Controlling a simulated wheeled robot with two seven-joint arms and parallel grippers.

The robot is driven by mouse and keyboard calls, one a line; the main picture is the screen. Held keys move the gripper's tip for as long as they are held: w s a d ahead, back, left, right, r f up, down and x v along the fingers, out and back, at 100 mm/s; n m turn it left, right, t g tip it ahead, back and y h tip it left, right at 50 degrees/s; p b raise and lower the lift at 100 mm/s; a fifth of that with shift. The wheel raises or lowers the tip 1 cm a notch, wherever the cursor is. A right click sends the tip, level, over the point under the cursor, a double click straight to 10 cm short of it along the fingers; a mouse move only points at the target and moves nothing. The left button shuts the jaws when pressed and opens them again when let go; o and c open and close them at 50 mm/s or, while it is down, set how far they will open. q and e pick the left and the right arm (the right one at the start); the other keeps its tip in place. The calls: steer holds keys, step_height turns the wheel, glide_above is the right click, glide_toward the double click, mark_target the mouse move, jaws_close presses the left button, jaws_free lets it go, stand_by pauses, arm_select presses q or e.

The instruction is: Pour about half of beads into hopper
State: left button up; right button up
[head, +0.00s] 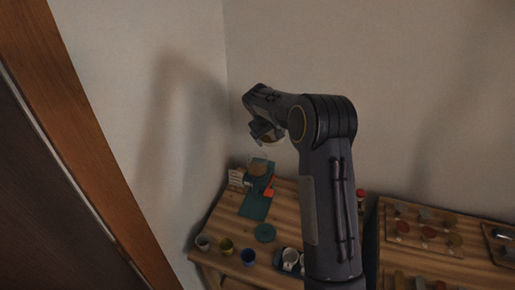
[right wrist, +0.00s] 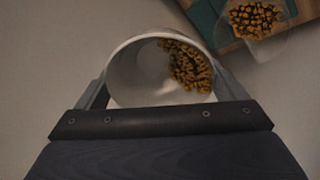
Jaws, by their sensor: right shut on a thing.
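My right gripper (head: 264,134) is raised above the back of the wooden table. It is shut on a pale cup (right wrist: 135,75), whose open mouth faces the right wrist camera. Golden-brown beads (right wrist: 187,65) lie against one side inside the cup. The clear hopper (head: 258,160) stands below the gripper, at the back of the table. In the right wrist view the hopper (right wrist: 268,42) is at the upper right, with beads in it too. No beads are clearly seen falling between the two. My left gripper is not in view.
A teal mat (head: 255,208) lies in front of the hopper. A white card (head: 236,177) stands at its left. A second table (head: 400,262) with trays stands at right.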

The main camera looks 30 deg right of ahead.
steer(key=shift+d+r+p, duration=0.25)
steer(key=shift+d+p, duration=0.1)
steer(key=shift+p, duration=0.2)
steer(key=shift+w+d+f+g+y+b, duration=0.2)
steer(key=shift+d+f+g+y+b, duration=0.1)
steer(key=shift+d+f+y+b, duration=0.25)
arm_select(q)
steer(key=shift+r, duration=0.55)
arm_select(e)
steer(key=shift+w+d+f+g+y, duration=0.3)
steer(key=shift+d+f+y, duration=0.1)
steer(key=shift+d+y, duration=0.45)
steer(key=shift+w+d+f+g+y, duration=0.2)
steer(key=shift+w+d+f+y, duration=0.15)
steer(key=shift+d+y, duration=0.45)
steer(key=shift+s+a+f+y, duration=0.1)
steer(key=shift+a+y, duration=0.1)
steer(key=shift+y, duration=0.1)
